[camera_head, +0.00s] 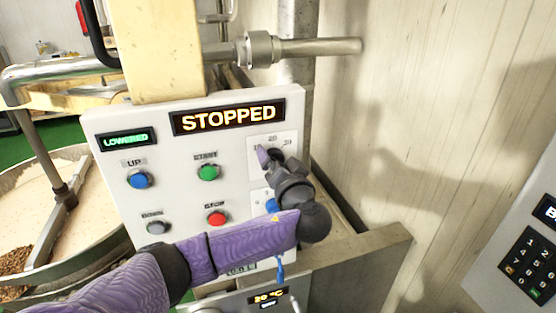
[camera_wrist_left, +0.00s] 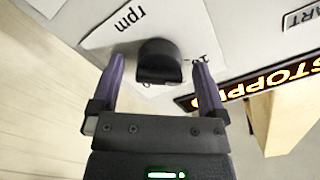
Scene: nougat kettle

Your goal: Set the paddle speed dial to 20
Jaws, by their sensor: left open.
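The paddle speed dial is a black knob (camera_wrist_left: 158,58) on a white plate marked "rpm" in the left wrist view. In the head view its plate (camera_head: 288,139) sits at the panel's right side, with "20" at the top and marks to either side partly covered. My left gripper (camera_wrist_left: 156,78) is open, its two purple fingers on either side of the knob. In the head view my left gripper (camera_head: 270,156) covers most of the dial. Whether the fingers touch the knob, and where it points, I cannot tell. My right gripper is not in view.
The control panel (camera_head: 110,174) shows "STOPPED" (camera_head: 228,117) and "LOWERED" (camera_head: 126,139). Blue, green, grey and red buttons sit left of the dial. A blue knob (camera_head: 271,205) is just below it, beside my arm. A kettle (camera_head: 35,190) stands at left, a keypad box (camera_head: 530,250) at right.

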